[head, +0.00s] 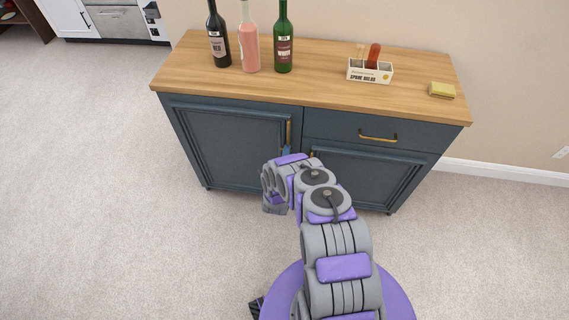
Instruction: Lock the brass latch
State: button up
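A dark blue cabinet (235,150) with a wooden top has a vertical brass handle (289,132) at the right edge of its left door. A small bit of brass (312,155) shows at the upper left of the right door, just above my arm. I cannot tell whether it is the latch or another handle. No latch can be made out clearly; my arm covers part of the cabinet front near the door seam. My gripper (275,204) is at the arm's far end, low in front of the left door. Its fingers are not clear, and whether it touches the cabinet is hidden.
On the wooden top (310,75) stand three bottles (250,45), a white box (369,72) with items in it, and a yellow sponge-like block (441,90). A drawer with a brass handle (378,138) is at the upper right. Carpet (100,200) is clear at left.

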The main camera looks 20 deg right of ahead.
jog(key=v, duration=1.7)
jog(key=shift+b, duration=0.3)
jog(key=shift+w+a, duration=0.1)
